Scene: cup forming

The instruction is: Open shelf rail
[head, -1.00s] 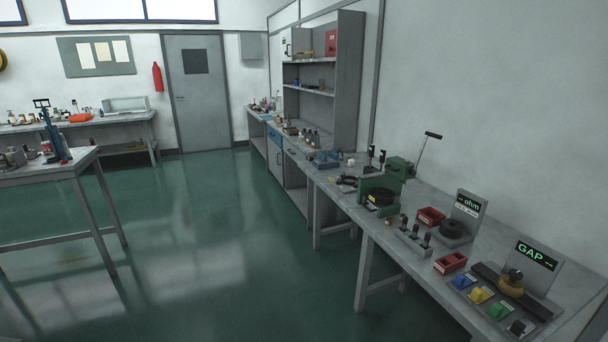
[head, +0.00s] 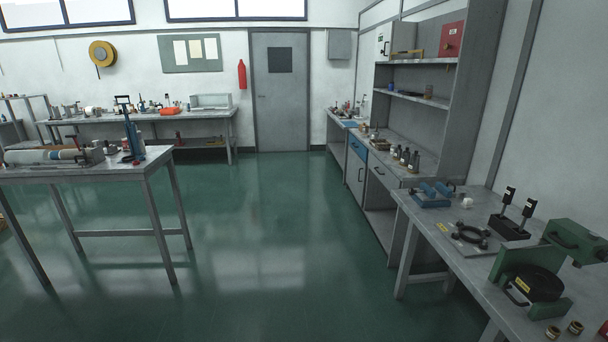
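A tall grey shelf unit (head: 445,130) stands on the workbench along the right wall, some way ahead of me. Its upper shelf board (head: 430,62) carries a yellow-brown bar-like thing (head: 407,54) and a red box (head: 452,39). Its lower shelf board (head: 415,98) holds a few small items. I cannot make out a rail clearly at this distance, nor whether one is open or closed. Neither of my grippers is in view.
A workbench (head: 462,222) with a green machine (head: 535,282) runs along the right. A separate table (head: 100,172) stands at left. Between them the green floor (head: 265,220) is clear up to the grey door (head: 280,110). A bench (head: 190,118) lines the back wall.

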